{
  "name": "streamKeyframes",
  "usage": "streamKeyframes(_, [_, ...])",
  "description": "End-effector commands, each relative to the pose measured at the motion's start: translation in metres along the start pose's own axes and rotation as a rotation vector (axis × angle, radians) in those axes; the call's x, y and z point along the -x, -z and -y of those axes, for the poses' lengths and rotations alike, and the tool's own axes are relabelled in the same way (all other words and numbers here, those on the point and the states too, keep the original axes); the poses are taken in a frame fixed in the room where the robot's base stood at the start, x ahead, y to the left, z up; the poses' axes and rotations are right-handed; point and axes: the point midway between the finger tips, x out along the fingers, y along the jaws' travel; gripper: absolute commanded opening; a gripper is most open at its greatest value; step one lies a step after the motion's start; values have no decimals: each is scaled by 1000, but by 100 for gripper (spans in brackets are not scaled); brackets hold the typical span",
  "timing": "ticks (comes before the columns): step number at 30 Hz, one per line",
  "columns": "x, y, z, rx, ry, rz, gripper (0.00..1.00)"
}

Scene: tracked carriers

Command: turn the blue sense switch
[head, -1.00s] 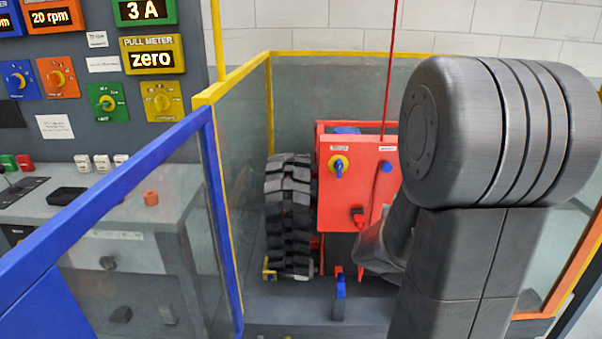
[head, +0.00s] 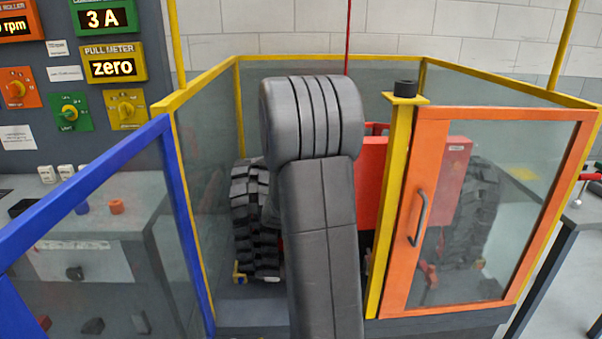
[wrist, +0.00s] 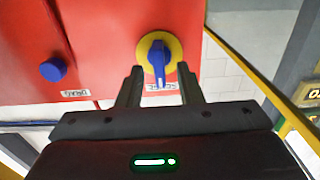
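In the wrist view the blue sense switch (wrist: 158,59) is a blue lever knob on a round yellow plate, fixed to a red box (wrist: 105,25). The lever lies nearly upright in that picture, its narrow end towards a small white label, which appears upside down. My gripper (wrist: 160,72) is open; its two dark fingers stand on either side of the lever's lower end. I cannot tell whether they touch it. In the head view my arm hides the switch and most of the red box (head: 372,165); my gripper is hidden there too.
A round blue button (wrist: 53,69) sits left of the switch. The box stands in a glazed enclosure with yellow posts (head: 396,200), an orange-framed door (head: 428,215) at right and a blue-framed panel (head: 180,215) at left. A black treaded track (head: 258,220) is beside the box.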

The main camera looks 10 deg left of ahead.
Motion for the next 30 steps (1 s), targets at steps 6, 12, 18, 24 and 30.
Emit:
streamKeyframes(6, [-9,0,0,0,0,1,33])
streamKeyframes(12, [-9,0,0,0,0,1,33])
streamKeyframes(18, [-8,0,0,0,0,1,0])
streamKeyframes(24, [-8,-1,0,-5,0,0,0])
streamKeyframes(30, [-8,-3,0,-55,-1,-2,0])
